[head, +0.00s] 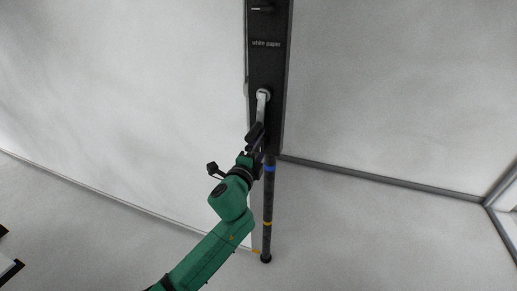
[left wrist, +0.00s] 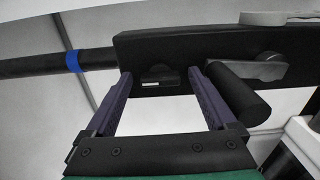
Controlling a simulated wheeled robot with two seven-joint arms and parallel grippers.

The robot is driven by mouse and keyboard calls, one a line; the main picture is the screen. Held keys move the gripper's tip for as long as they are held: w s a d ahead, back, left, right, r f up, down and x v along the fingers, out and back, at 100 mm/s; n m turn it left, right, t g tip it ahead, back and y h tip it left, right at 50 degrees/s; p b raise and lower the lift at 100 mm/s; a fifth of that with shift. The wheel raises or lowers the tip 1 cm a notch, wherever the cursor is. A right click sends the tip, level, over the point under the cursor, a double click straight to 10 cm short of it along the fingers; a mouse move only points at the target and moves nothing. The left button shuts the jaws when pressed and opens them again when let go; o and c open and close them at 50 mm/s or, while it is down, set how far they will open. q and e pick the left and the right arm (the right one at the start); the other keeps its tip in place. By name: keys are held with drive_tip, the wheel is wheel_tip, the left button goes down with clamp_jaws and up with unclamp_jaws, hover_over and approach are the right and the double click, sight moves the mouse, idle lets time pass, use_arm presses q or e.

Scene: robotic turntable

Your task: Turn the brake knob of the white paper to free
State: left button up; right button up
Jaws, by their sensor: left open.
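A black upright panel (head: 267,70) marked "white paper" carries a pale crank arm (head: 262,97) below the label. In the left wrist view, a small dark knob (left wrist: 158,74) with a pale mark sits near the panel's lower end. It looks like the brake knob; its setting is not readable. My left gripper (head: 256,134) is open at the panel's lower part and hides the knob in the head view. In the left wrist view, its two fingertips (left wrist: 160,72) are on either side of the knob, with visible gaps. My right gripper is not in view.
The crank's black grip (left wrist: 238,95) is close beside one finger. A dark pole with a blue band (head: 269,168) runs down from the panel. Another dark knob (head: 262,8) is at the panel's top. A pale wall stands at left; open floor lies at right.

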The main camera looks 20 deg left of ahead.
use_arm(q)
drive_tip(key=s+a+b, duration=0.1)
drive_tip(key=s, duration=1.3)
drive_tip(key=shift+s, duration=0.25)
